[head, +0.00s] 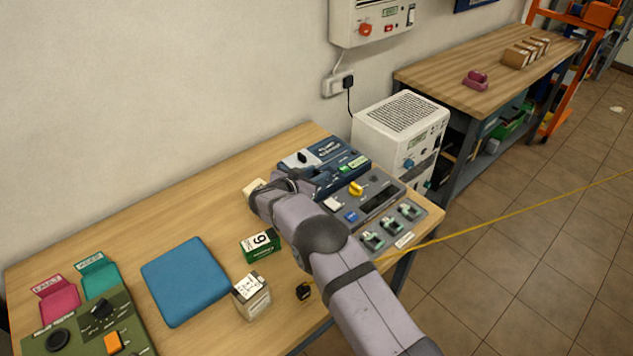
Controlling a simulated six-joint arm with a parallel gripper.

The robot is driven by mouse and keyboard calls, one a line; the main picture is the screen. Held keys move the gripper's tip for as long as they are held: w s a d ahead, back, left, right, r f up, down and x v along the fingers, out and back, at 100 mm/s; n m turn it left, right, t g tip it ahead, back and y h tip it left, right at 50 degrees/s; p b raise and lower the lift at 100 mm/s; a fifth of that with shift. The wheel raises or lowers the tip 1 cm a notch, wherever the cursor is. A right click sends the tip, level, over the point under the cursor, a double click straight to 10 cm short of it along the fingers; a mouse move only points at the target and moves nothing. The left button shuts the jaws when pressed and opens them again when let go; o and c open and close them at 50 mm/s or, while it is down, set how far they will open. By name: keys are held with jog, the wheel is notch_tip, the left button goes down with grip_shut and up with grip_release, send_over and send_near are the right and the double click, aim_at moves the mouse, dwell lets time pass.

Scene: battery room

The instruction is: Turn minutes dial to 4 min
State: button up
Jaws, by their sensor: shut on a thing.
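A dark blue panel (325,152) stands at the back right of the wooden bench, with a black knob (302,158) and a green part on its face. My grey arm reaches in from the lower right. Its wrist bends at the panel's near left corner. My gripper (302,187) shows only as a dark shape against the panel's lower left edge. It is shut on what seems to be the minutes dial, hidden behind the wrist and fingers. The dial's markings and setting cannot be read.
A grey panel (395,188) with a yellow knob (356,188) and several switches adjoins on the right. A green box (259,244), a white box (252,295), a small black item (304,291) and a blue pad (186,280) lie left of my arm. A white unit (400,130) stands behind.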

jog(key=shift+w+a+f+m+h+b, duration=0.15)
jog(key=shift+m+h+b, duration=0.3)
jog(key=shift+b, duration=0.5)
jog(key=shift+r+h+b, duration=0.25)
jog(key=shift+r+b, duration=0.05)
jog(key=o, duration=1)
jog(key=shift+o, duration=0.2)
jog(key=b+v, duration=0.1)
jog(key=v, duration=0.6)
jog(key=shift+r, duration=0.15)
